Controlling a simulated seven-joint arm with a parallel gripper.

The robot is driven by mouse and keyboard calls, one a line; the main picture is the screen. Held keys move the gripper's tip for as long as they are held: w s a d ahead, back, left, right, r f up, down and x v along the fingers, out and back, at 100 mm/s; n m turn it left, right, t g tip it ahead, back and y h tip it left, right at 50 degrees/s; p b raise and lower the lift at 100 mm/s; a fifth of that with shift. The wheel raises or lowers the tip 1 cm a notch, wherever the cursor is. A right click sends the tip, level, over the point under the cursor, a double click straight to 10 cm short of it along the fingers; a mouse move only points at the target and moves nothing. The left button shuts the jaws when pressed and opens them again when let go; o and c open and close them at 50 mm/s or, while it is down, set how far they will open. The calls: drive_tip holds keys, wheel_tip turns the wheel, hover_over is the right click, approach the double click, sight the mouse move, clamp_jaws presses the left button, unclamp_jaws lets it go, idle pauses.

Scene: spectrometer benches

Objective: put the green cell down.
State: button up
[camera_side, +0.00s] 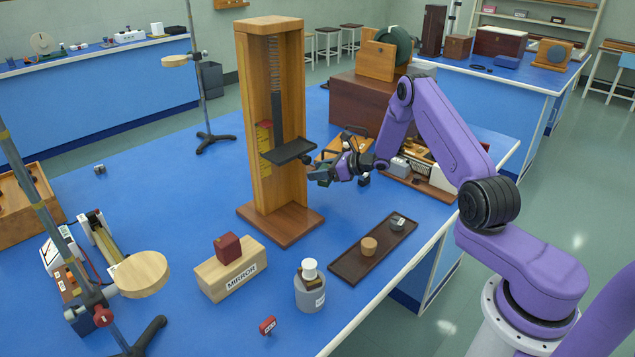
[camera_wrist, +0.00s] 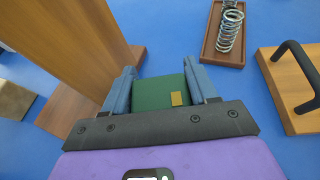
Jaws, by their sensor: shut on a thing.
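The green cell (camera_wrist: 160,93) is a dark green block with a small brass-coloured plate. In the wrist view it sits between the two blue-grey fingers of my gripper (camera_wrist: 160,88), which is shut on it. In the side view my gripper (camera_side: 327,172) holds the cell (camera_side: 319,176) above the blue bench, just right of the tall wooden stand. The cell is small and dark there, close to the stand's black shelf (camera_side: 288,151) and a little below its level. I cannot tell whether they touch. Nothing shows directly beneath the cell in the wrist view but bench and gripper.
The wooden stand (camera_side: 243,120) rises beside my gripper on a broad base (camera_side: 283,232). The wrist view shows a spring (camera_wrist: 229,32) and a handled wooden block (camera_wrist: 283,100).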

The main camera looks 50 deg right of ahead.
drive_tip(key=shift+w+d+f, duration=0.25)
drive_tip(key=shift+w+f, duration=0.55)
drive_tip(key=shift+f, duration=1.7)
drive_tip(key=shift+f, duration=0.15)
drive_tip(key=o, duration=1.1)
drive_tip(key=shift+o, duration=0.2)
drive_tip(key=shift+r, duration=0.2)
drive_tip(key=v, duration=1.2)
